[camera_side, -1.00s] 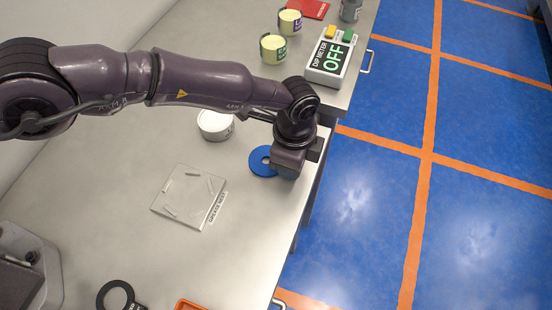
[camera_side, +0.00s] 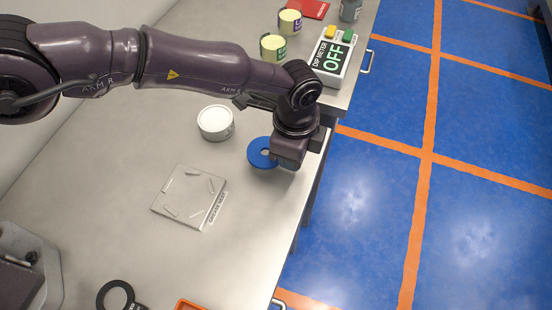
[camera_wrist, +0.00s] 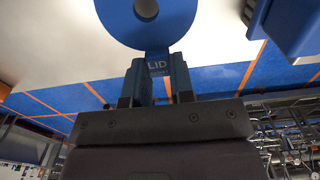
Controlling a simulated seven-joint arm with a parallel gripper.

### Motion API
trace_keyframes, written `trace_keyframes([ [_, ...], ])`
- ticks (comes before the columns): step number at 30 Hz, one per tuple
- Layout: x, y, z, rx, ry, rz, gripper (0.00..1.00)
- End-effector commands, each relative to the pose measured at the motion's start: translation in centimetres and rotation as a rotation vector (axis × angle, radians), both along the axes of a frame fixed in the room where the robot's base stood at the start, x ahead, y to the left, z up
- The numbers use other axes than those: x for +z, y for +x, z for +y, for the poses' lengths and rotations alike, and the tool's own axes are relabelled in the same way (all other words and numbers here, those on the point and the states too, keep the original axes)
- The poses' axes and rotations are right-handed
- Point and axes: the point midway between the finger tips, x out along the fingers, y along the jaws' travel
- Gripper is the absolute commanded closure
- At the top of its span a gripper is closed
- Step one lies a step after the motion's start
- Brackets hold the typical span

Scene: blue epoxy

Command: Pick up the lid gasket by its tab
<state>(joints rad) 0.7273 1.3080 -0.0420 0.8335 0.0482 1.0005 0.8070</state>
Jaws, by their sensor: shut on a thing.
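The lid gasket is a flat blue ring with a tab lettered "LID". In the side view the ring (camera_side: 258,155) shows at the left of my gripper (camera_side: 284,166), which hides its tab. In the wrist view the ring (camera_wrist: 125,20) is at the top, its tab pointing down between my fingers. My gripper (camera_wrist: 158,75) is shut on that tab, one finger on each side. The ring appears slightly above the bench, near its right edge; the exact height is hard to tell.
A square "GREASE NEST" plate (camera_side: 175,215) lies left of the gasket. A white-topped round tin (camera_side: 215,118) stands close behind. The dip meter (camera_side: 328,60), reading OFF, and labelled cups (camera_side: 273,47) are at the back. A black ring (camera_side: 103,292) lies in front.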

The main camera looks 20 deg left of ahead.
Motion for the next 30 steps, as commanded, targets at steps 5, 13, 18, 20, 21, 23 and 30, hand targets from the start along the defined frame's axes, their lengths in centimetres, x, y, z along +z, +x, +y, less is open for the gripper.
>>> trace_keyframes([
  [5,0.8,0.0,0.0,0.000,0.000,0.000,1.00],
  [13,1.9,0.0,0.0,0.000,-0.001,0.000,1.00],
  [18,2.1,0.0,0.0,0.000,0.000,0.001,1.00],
  [20,2.1,0.0,0.0,0.000,0.000,0.001,1.00],
  [21,2.1,0.0,0.0,0.000,0.000,0.001,1.00],
  [23,2.1,0.0,0.0,0.000,0.000,0.001,1.00],
  [30,2.1,0.0,0.0,0.000,0.000,0.000,1.00],
])
